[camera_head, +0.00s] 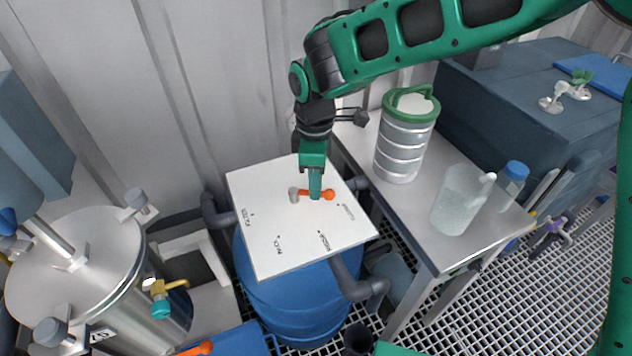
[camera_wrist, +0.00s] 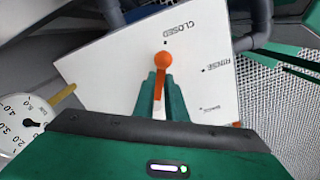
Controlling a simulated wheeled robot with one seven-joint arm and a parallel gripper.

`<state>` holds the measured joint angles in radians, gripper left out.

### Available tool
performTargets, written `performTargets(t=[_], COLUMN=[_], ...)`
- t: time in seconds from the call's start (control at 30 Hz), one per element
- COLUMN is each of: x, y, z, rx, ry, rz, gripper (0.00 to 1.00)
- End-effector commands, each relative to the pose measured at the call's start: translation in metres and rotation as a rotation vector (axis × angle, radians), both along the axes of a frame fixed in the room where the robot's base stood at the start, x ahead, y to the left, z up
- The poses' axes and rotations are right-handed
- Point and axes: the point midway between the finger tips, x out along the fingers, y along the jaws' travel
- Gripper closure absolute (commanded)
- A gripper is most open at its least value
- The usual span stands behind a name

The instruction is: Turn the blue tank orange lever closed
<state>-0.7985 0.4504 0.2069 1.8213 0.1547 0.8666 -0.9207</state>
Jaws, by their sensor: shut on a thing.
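The blue tank (camera_head: 290,295) stands at the centre of the head view, with a white square panel (camera_head: 285,250) on top. The orange lever (camera_head: 328,195) lies on this panel, running right from a grey hub (camera_head: 294,196) to its round knob. In the wrist view the knob of the orange lever (camera_wrist: 163,61) points towards the CLOSED label, close to that label's black dot. My gripper (camera_head: 315,192) comes down from above and is shut on the lever between hub and knob. In the wrist view my gripper's green fingers (camera_wrist: 162,88) sit on either side of the lever's shaft.
A steel vessel (camera_head: 75,265) with a brass-and-teal valve stands at the left. At the right, a steel table (camera_head: 420,230) holds a green-lidded canister (camera_head: 405,140), a clear beaker (camera_head: 458,205) and a blue-capped bottle (camera_head: 512,180). Grey pipes (camera_head: 355,285) surround the tank. A corrugated wall is behind.

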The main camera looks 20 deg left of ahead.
Motion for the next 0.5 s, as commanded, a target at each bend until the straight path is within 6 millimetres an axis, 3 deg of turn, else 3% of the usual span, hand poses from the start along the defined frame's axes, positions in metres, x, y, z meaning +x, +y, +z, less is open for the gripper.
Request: performTargets(t=[0.07,0.1,0.17,0.5], x=[0.0047,0.0048,0.0045,0.0027], y=[0.0013,0.0013,0.0007,-0.0006], z=[0.0034,0.0034,0.0030,0.0031], rx=[0.008,0.008,0.007,0.004], ry=[-0.009,-0.009,-0.009,-0.003], rz=[-0.005,-0.005,-0.005,-0.004], gripper=[1.00,0.84,0.70,0.70])
